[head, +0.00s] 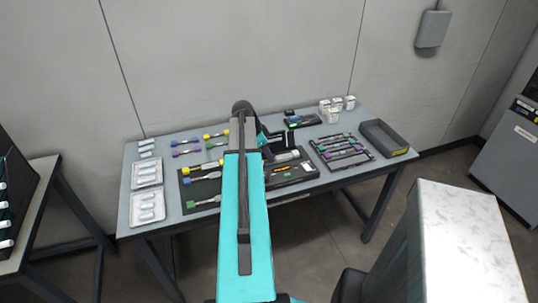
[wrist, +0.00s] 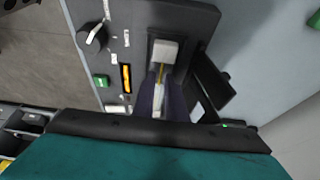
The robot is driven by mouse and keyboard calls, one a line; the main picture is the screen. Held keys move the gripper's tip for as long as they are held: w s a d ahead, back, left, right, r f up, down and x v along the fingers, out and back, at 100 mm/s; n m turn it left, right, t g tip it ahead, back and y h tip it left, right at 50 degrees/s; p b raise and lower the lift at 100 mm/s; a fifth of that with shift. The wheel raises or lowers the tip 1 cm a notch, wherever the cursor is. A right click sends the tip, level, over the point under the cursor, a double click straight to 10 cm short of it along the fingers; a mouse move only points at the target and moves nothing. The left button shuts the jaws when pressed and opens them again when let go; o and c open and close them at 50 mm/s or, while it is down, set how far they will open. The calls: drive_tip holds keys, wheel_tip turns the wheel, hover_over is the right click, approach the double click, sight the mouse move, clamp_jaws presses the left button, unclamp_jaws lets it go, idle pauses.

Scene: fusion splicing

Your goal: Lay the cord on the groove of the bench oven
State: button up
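The bench oven (wrist: 192,18) is a dark panel with a knob, a green button and a lit orange display, close ahead in the wrist view. In the head view the oven (head: 291,178) lies partly behind my arm. A light block sits on it in the wrist view, with a thin yellow strand (wrist: 161,75) running from it to a whitish piece between dark purplish sides. I cannot tell whether this is the cord in its groove or part of my gripper. My gripper is over the oven; its fingertips are not clear, and my arm hides them in the head view.
Several cords with coloured ends lie on the left of the table (head: 126,205), beside white trays (head: 147,206). A rack of tools (head: 342,152), small white pots (head: 335,105) and an empty dark bin (head: 384,138) stand to the right.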

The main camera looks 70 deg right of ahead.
drive_tip(key=b+v, duration=0.2)
drive_tip(key=v, duration=1)
drive_tip(key=shift+b, duration=0.4)
drive_tip(key=shift+r, duration=0.2)
idle(0.6)
